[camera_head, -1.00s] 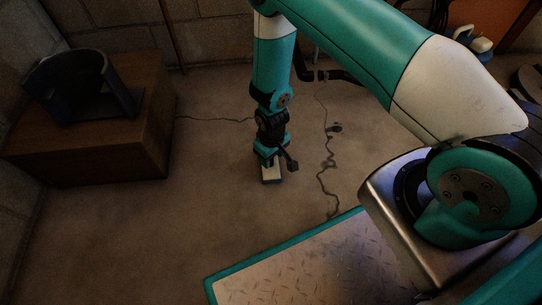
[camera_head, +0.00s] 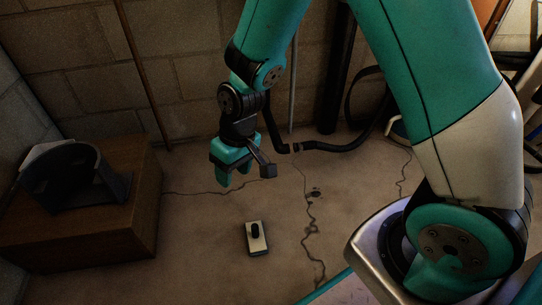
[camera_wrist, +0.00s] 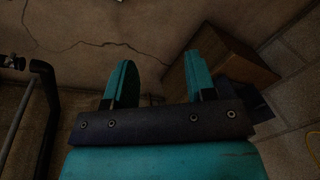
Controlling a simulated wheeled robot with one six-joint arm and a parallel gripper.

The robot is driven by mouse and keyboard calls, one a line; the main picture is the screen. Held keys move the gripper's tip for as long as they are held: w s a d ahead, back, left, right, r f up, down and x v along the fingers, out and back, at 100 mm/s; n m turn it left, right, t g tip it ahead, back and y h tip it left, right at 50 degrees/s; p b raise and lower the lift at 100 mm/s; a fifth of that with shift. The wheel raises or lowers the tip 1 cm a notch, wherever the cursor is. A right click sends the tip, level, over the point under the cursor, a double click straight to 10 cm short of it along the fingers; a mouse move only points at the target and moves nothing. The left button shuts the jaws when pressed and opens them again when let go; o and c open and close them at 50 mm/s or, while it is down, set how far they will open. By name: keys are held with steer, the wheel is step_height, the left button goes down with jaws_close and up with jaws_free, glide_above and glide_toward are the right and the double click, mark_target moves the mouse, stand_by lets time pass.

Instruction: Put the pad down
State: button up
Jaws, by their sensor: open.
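The pad (camera_head: 257,243), a small light block with a dark knob on top, lies flat on the concrete floor in the head view. My gripper (camera_head: 234,182) is above and behind it, apart from it, with its teal fingers pointing down. In the wrist view my gripper (camera_wrist: 158,82) shows its two fingers spread wide with nothing between them. The pad does not show in the wrist view.
A wooden box (camera_head: 85,225) with a dark curved object (camera_head: 72,180) on it stands at the left. A black pipe (camera_head: 335,146) runs along the block wall behind. The cracked floor around the pad is clear.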

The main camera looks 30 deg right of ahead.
steer(key=s+r+n+y, duration=0.2)
steer(key=s+r+n, duration=0.1)
steer(key=s+r, duration=1.4)
step_height(320, 180, up, 3)
steer(key=shift+s+a, duration=0.15)
steer(key=shift+s, duration=0.05)
